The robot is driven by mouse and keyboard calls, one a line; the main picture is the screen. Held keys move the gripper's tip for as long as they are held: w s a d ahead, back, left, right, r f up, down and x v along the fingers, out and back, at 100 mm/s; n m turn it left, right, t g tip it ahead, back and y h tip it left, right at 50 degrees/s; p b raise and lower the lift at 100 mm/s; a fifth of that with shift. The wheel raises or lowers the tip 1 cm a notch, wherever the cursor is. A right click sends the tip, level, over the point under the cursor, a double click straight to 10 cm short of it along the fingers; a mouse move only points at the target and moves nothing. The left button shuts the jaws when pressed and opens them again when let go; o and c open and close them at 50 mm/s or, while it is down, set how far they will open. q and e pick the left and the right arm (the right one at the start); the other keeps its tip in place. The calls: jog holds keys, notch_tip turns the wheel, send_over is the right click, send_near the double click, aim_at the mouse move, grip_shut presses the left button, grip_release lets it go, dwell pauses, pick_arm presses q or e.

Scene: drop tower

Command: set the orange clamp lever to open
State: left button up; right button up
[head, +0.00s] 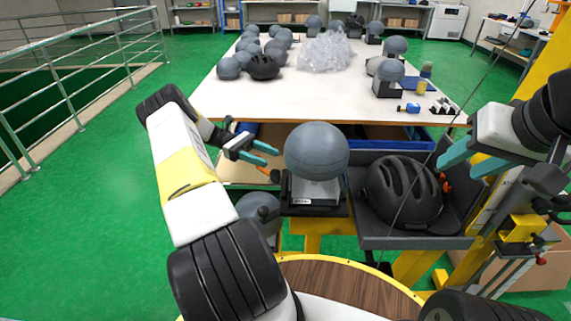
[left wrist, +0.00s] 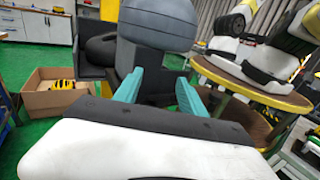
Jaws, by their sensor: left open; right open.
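The orange clamp lever (head: 264,171) shows as a small orange piece at the left of the black base under the grey headform (head: 316,150). Its exact angle is too small to tell. My left gripper (head: 264,154) is open and empty just above the lever, apart from it as far as I can see. In the left wrist view, the teal fingers of my left gripper (left wrist: 160,92) are spread, with the dark mount beyond them and the grey headform (left wrist: 158,22) above. The lever cannot be made out there. My right gripper (head: 474,158) is open and empty at the right.
A black helmet (head: 402,192) lies in a dark grey tray (head: 415,242) right of the headform. The yellow tower post (head: 545,70) stands at the right. A white table (head: 300,95) with grey headforms is behind. Green floor at the left is clear.

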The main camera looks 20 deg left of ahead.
pick_arm(q)
jog(key=s+d+r, duration=0.1)
jog(key=s+d, duration=0.5)
jog(key=s, duration=0.5)
jog(key=shift+s+d, duration=0.25)
